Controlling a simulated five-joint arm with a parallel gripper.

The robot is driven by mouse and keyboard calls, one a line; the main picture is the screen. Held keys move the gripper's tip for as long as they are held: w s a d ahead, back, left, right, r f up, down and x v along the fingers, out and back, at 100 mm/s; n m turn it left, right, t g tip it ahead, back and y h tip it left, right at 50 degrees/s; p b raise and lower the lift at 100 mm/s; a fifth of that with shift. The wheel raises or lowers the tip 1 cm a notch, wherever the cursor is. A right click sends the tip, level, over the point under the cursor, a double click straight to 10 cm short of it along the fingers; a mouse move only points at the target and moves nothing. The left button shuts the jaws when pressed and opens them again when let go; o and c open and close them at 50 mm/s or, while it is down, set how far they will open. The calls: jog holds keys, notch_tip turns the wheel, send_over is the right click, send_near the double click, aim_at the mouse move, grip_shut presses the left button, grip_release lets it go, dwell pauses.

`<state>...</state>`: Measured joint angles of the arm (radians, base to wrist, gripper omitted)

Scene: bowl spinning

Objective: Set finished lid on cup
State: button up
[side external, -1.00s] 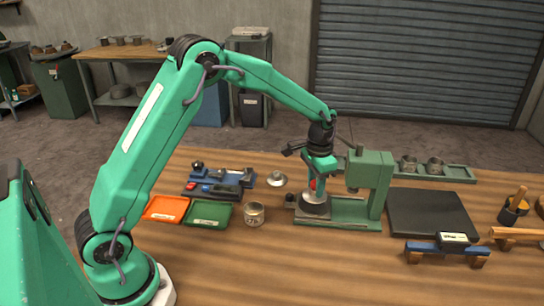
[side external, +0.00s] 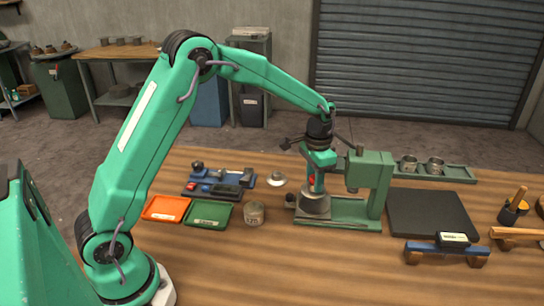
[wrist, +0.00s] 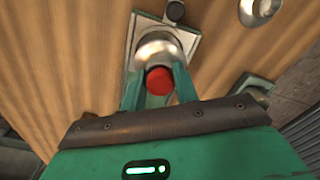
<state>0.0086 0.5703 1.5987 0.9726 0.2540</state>
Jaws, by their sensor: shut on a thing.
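The silver lid (side external: 315,206) is at the left end of the green machine's base, under my gripper, and a red knob (wrist: 159,80) shows on its near side in the wrist view. My gripper (side external: 314,184) is shut on the red knob, with a finger on each side of it. I cannot tell whether the lid is clear of the surface under it. A grey metal cup (side external: 254,213) stands on the table to the left of the machine, apart from my gripper.
The green machine (side external: 368,185) stands close on the right of my gripper. A small silver piece (side external: 276,179) lies behind the cup. Orange (side external: 165,208) and green (side external: 208,214) trays are left of the cup. A dark slab (side external: 430,214) lies right. The front table is clear.

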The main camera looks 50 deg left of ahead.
jog(key=s+a+r, duration=0.3)
jog(key=s, duration=0.4)
jog(key=s+a+r, duration=0.3)
jog(key=s+a, duration=0.1)
jog(key=s, duration=0.4)
jog(key=shift+r, duration=0.35)
jog(key=shift+f, duration=0.25)
notch_tip(320, 180, down, 6)
jog(key=shift+f, duration=0.25)
jog(key=shift+f, duration=1.45)
dwell(2.2)
jog(key=o, duration=1.1)
jog(key=shift+o, duration=0.2)
jog(key=shift+r, duration=0.15)
